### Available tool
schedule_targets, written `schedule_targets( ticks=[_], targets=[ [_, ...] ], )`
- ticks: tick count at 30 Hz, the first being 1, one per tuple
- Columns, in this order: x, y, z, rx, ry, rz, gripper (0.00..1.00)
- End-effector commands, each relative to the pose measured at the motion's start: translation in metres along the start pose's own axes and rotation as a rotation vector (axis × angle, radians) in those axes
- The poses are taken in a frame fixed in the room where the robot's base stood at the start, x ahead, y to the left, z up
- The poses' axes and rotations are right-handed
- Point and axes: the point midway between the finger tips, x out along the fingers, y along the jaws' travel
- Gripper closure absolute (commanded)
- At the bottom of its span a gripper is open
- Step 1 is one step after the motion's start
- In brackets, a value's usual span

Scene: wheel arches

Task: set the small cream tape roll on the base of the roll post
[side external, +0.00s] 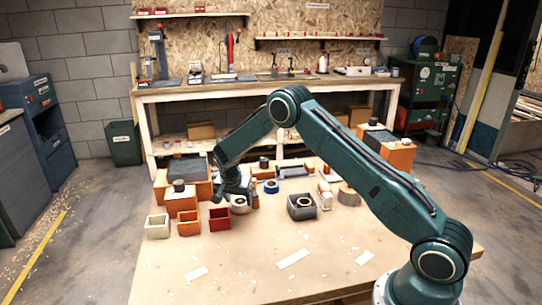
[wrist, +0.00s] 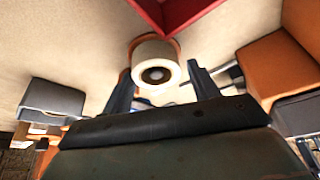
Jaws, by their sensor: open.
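A cream tape roll (wrist: 150,52) shows in the wrist view with its dark hole facing the camera. The two dark fingers of my gripper (wrist: 160,80) are open, one on each side of the roll, with gaps visible. In the side external view my gripper (side external: 231,198) is low over the table, beside the red box, and the cream roll (side external: 240,208) is partly hidden beneath it. A dark grey square holder (side external: 301,212) stands to the right with a cream ring in it. I cannot make out the roll post for certain.
A red box (side external: 219,220) stands close left of my gripper, with orange (side external: 188,224) and cream (side external: 157,227) boxes beyond. An orange block (side external: 181,205) stands behind them. A blue roll (side external: 271,187) and a tan roll (side external: 348,195) lie to the right.

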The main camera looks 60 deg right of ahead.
Motion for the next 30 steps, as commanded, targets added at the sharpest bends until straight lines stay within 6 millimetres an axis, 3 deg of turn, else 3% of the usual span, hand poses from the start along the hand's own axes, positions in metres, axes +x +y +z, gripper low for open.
schedule_targets(
  ticks=[1,8,14,20,30],
  targets=[
    [0.002,0.008,-0.001,0.009,-0.003,0.023,0.28],
    [0.002,0.009,-0.001,0.009,-0.004,0.025,0.28],
    [-0.010,0.008,-0.002,0.010,-0.002,0.021,0.28],
    [-0.035,0.005,-0.002,0.007,0.000,0.013,0.28],
    [-0.094,0.001,0.000,0.002,0.000,0.003,0.28]
  ],
)
